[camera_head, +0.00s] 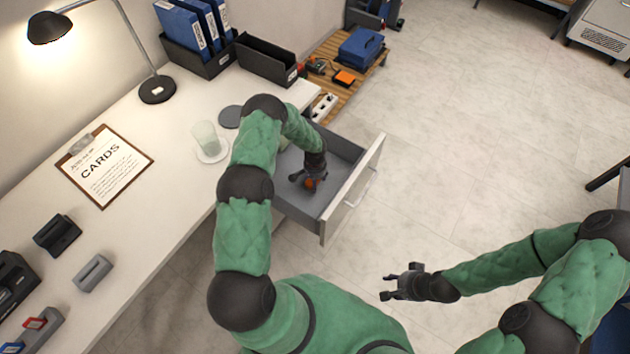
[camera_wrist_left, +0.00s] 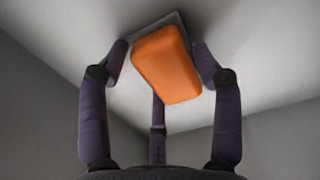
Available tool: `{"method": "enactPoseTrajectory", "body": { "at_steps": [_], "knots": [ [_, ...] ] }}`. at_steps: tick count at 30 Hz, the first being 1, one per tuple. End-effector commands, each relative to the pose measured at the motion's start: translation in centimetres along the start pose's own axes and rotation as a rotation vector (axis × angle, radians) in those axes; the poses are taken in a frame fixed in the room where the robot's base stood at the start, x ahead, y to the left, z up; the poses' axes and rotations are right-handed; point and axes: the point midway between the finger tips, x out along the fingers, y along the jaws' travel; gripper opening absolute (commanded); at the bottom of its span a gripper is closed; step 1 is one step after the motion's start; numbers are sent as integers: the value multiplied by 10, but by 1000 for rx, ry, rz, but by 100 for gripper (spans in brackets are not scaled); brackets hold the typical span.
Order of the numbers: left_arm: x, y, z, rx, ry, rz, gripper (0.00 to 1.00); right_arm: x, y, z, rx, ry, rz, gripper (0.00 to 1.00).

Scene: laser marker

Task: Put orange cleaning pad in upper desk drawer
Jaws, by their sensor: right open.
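The orange cleaning pad (camera_head: 311,184) is inside the pulled-out desk drawer (camera_head: 296,198), mostly covered by my left gripper (camera_head: 312,181). In the left wrist view the pad (camera_wrist_left: 168,66) shows its orange face and a grey backing, between the fingers and against the grey drawer interior. The side fingertips are close beside the pad. I cannot tell whether they press on it or whether it rests on the drawer floor. My right gripper (camera_head: 388,287) is open and empty, over the floor to the right of the drawer.
The white desk (camera_head: 165,195) holds a clipboard (camera_head: 104,168), a lamp (camera_head: 157,90), a glass cup (camera_head: 207,140) and binders (camera_head: 190,30). Behind the drawer, a low slatted wooden stand (camera_head: 328,80) carries a blue case (camera_head: 360,48).

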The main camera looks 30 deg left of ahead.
Motion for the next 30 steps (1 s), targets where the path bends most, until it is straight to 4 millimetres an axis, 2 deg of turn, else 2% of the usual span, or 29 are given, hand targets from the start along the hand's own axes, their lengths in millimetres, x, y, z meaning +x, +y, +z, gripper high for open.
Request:
{"method": "enactPoseTrajectory", "body": {
  "at_steps": [14, 17, 30],
  "knots": [
    [-4, 0, 0, 0, -1, 0, 81, -4, -2, 0, 0, 0, 0, 43],
    [-17, -1, -1, 0, 1, -1, 81, -10, -3, 0, 0, 0, 0, 43],
    [-102, 0, 0, 0, 1, -1, 81, -40, -14, 1, 0, 0, 0, 43]
  ]
}}
